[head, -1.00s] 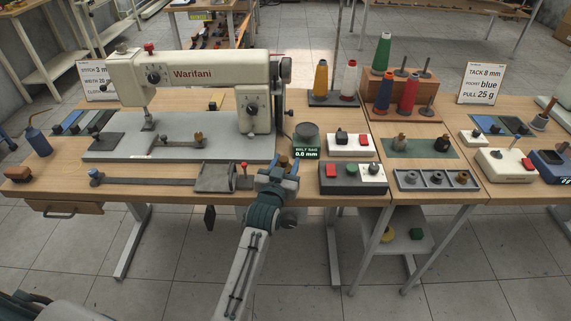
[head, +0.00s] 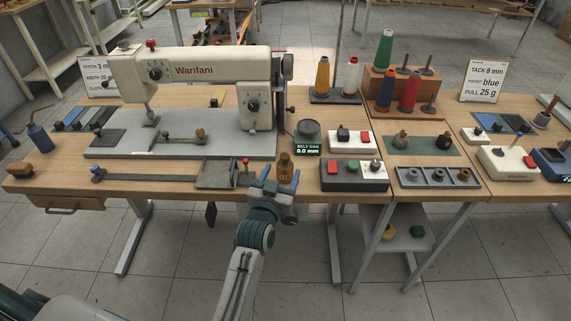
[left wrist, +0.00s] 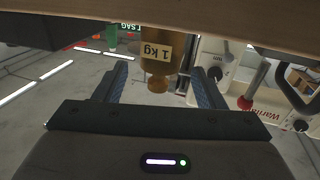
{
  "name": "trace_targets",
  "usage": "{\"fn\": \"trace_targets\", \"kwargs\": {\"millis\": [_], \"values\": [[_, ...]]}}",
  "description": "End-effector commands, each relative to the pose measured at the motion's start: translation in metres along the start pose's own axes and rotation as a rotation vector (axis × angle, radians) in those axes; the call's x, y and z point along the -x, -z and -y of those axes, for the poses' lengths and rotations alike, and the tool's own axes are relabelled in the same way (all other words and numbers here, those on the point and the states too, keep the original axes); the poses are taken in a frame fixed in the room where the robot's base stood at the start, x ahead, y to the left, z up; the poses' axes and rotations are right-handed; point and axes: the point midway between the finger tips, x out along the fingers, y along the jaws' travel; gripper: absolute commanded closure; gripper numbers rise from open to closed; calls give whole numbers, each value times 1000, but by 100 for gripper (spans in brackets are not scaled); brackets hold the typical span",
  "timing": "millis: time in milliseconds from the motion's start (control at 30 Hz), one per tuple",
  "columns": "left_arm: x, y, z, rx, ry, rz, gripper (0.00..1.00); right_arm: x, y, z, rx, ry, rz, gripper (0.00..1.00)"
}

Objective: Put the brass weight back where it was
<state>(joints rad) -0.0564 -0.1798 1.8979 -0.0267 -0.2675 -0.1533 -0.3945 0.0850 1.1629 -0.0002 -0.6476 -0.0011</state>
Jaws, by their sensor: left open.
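The brass weight (head: 285,168) stands upright on the front part of the sewing table, just right of the red-knobbed lever. In the left wrist view the weight (left wrist: 158,52) appears upside down, with its "1 kg" label facing the camera and its knob showing. My left gripper (head: 281,180) is open at the table's front edge, close in front of the weight. In the left wrist view its two fingers (left wrist: 162,88) stand on either side of the knob, with gaps on both sides. My right gripper is not in view.
The belt sag display (head: 307,149) reads 0.0 mm, with a round dark grey disc (head: 307,130) behind it. A button box (head: 354,176) stands to the right. The lever with a red knob (head: 245,167) and the sewing machine (head: 190,75) stand to the left.

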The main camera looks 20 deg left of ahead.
Motion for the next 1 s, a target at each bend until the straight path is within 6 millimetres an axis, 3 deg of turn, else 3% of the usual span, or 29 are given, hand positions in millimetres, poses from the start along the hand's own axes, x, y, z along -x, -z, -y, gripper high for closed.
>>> {"fn": "trace_targets", "kwargs": {"millis": [200,367,1000], "values": [[42,-2,0,3,1,2,36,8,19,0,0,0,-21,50],[57,-1,0,0,0,1,36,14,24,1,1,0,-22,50],[61,0,0,-1,0,0,36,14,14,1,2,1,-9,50]]}}
